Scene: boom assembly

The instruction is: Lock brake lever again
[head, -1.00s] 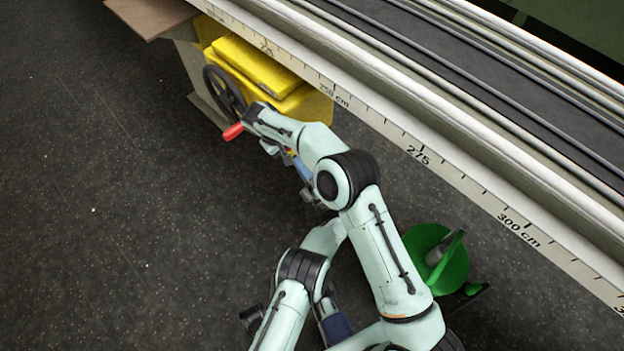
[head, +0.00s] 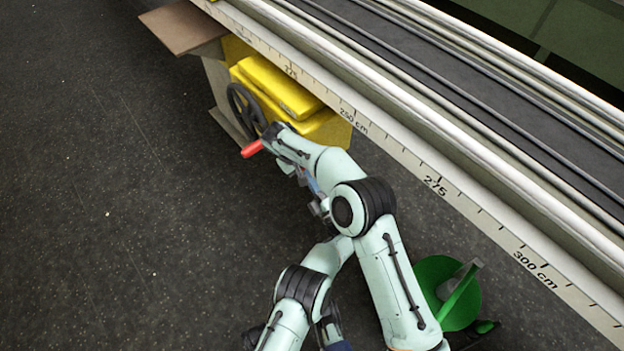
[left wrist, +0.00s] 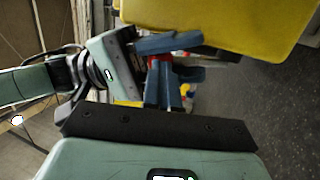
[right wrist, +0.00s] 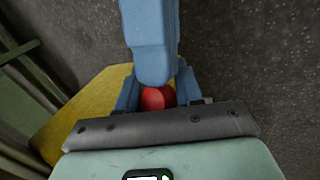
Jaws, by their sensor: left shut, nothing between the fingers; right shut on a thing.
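A red lever handle (head: 252,148) sticks out beside the black handwheel (head: 236,97) on the yellow housing (head: 275,88) in the head view. My right gripper's jaws are hidden under its wrist there. In the right wrist view my right gripper (right wrist: 155,96) is shut on a rounded red end (right wrist: 153,99), seen between its blue fingers. My left gripper (head: 309,180) is below and right of the lever in the head view, partly covered by the right arm. In the left wrist view its blue fingers (left wrist: 163,80) are together and empty, close to the right gripper's blue fingers (left wrist: 172,42).
A long rail with a centimetre scale (head: 435,186) runs diagonally above the arms. A brown board (head: 183,27) juts out at upper left. A green round object (head: 436,275) stands at lower right. The dark floor at left is clear.

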